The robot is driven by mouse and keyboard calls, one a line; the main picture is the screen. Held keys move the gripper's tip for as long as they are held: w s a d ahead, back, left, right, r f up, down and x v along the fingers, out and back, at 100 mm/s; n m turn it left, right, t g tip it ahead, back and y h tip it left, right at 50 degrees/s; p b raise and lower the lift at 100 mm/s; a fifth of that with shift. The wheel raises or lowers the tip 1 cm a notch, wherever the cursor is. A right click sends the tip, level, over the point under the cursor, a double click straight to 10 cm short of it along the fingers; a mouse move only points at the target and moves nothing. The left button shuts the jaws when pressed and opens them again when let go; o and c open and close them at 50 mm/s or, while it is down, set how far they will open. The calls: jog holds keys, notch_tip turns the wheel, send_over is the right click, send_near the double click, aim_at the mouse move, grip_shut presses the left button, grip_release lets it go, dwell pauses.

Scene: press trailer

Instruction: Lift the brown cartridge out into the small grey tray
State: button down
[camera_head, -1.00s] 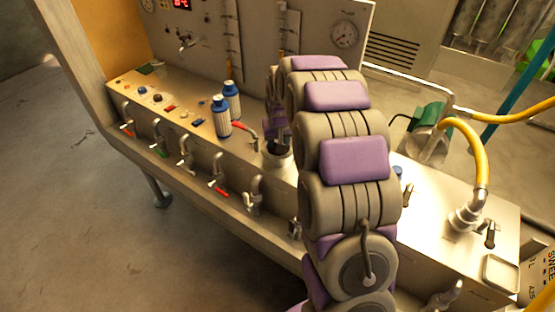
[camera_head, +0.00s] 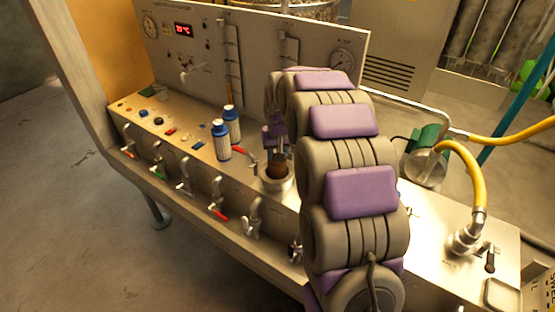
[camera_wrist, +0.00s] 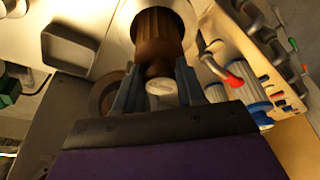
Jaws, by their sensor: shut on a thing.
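The brown cartridge (camera_wrist: 157,35) has a ribbed body and a narrower neck with a pale round end in the wrist view. My gripper (camera_wrist: 160,90) is shut on its neck end, one finger on each side. In the head view the cartridge (camera_head: 276,169) stands in the mouth of a round pale housing (camera_head: 277,185), with its brown top showing above the rim. How much is still inside is hidden. My gripper (camera_head: 277,148) is above it, partly hidden by my arm. The small grey tray (camera_head: 505,281) is at the bench's right front corner; the wrist view also shows a square tray (camera_wrist: 68,33).
Two blue-capped bottles (camera_head: 221,141) and a red-handled valve (camera_head: 244,152) stand left of the housing. Several valves line the front edge. A green-and-metal pump (camera_head: 425,160) and a yellow hose (camera_head: 478,180) are at the right. The gauge panel (camera_head: 250,60) rises behind.

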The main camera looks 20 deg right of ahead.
notch_tip(320, 180, up, 12)
jog(key=p, duration=0.2)
jog(key=shift+r, duration=0.15)
dwell(0.5)
